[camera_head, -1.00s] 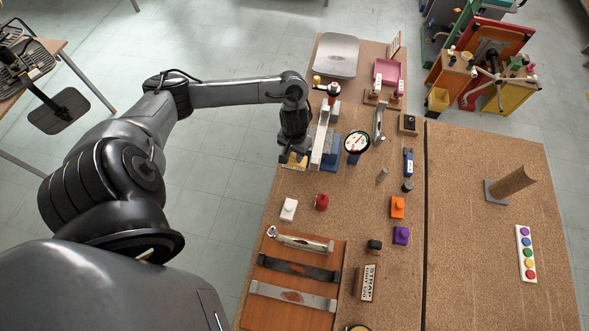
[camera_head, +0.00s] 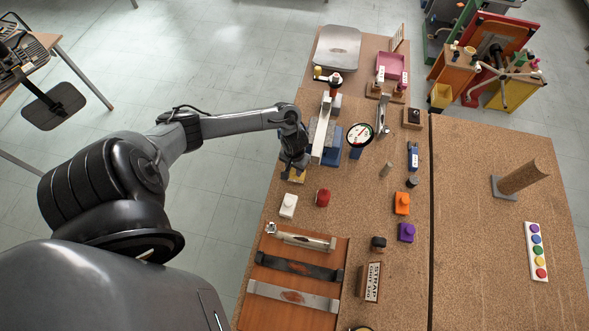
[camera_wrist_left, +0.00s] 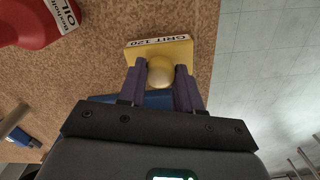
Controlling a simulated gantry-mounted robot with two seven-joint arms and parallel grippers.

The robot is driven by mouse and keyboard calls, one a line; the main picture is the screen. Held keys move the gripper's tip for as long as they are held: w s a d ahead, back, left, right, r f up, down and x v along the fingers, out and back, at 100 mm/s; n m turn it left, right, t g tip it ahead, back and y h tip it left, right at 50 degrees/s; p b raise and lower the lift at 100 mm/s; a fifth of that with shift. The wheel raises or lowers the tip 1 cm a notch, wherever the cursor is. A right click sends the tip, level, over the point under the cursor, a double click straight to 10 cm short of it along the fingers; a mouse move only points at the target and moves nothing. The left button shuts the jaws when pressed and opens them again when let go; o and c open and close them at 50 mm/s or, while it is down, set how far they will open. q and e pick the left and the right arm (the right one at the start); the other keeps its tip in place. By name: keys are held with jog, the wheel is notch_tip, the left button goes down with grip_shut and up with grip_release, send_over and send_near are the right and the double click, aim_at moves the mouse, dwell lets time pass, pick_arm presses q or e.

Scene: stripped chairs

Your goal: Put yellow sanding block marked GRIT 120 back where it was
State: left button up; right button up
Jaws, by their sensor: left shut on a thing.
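The yellow sanding block (camera_head: 299,178) is at the left edge of the workbench in the head view, partly hidden by my left gripper (camera_head: 293,170). In the left wrist view the yellow block (camera_wrist_left: 180,52) shows its white GRIT 120 label along the far edge. The two fingers of my left gripper (camera_wrist_left: 160,80) are shut on its round yellow knob. I cannot tell whether the block touches the bench or hangs just above it. My right gripper is not in view.
A white block (camera_head: 288,205) and a red knobbed thing (camera_head: 323,197) stand just in front. A red OIL container (camera_wrist_left: 32,22) shows in the wrist view. A metal bar on a blue stand (camera_head: 332,152) and a dial gauge (camera_head: 359,138) are behind, to the right.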

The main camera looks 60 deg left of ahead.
pick_arm(q)
jog(key=shift+f, duration=0.55)
jog(key=shift+f, duration=0.1)
jog(key=o, duration=1)
